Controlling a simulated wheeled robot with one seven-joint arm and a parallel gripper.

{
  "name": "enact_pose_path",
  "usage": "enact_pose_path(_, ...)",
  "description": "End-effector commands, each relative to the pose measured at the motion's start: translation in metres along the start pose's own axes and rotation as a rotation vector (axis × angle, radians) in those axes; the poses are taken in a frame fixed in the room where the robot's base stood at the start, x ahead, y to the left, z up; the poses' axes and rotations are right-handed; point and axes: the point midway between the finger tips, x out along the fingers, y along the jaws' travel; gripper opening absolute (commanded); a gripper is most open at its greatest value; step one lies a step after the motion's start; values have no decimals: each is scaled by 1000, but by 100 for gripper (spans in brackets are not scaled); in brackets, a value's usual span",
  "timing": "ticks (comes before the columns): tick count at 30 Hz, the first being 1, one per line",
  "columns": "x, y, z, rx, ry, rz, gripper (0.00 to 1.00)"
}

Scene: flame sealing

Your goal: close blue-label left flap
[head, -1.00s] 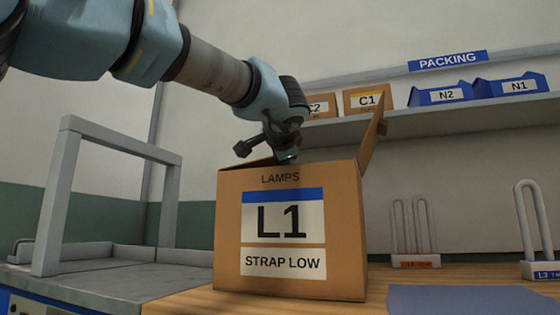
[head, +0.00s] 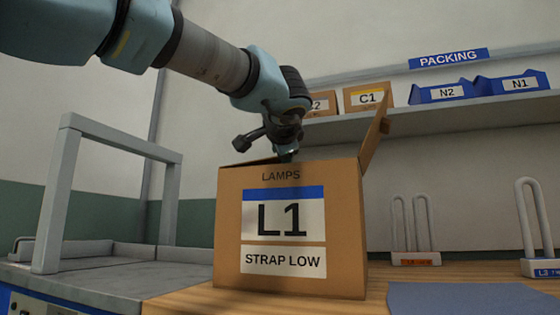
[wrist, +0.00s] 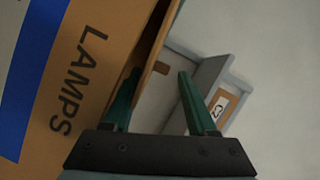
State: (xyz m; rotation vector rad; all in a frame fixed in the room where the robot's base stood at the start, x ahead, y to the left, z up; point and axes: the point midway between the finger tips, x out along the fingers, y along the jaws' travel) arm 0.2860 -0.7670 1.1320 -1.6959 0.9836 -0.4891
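The brown carton (head: 230,230) stands on the wooden bench, its front marked LAMPS, L1 and STRAP LOW with a blue-striped label (head: 283,222). Its right flap (head: 375,132) stands up, leaning outward to the right. At the top left only a thin dark edge (head: 245,162) shows; I cannot tell how the left flap lies. My gripper (head: 287,156) points down at the carton's top edge, its tips partly hidden behind the front. In the wrist view my gripper (wrist: 157,86) has two green fingers apart, with the carton front (wrist: 75,90) beside the left finger. I see nothing held.
A grey frame (head: 60,200) stands over a grey surface at left. A shelf (head: 450,118) behind holds small cartons and blue bins (head: 445,95). Upright looped holders (head: 530,225) and a blue-grey mat (head: 470,299) are on the bench at right.

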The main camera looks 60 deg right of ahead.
Motion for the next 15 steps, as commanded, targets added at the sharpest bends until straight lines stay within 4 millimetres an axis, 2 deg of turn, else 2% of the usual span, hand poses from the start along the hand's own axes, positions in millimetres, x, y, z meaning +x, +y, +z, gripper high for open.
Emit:
enact_pose_path(3,-26,-1,0,-1,1,-2,57)
enact_pose_path(9,-64,0,0,0,1,-1,57)
enact_pose_path(15,-86,0,1,-1,-2,0,57)
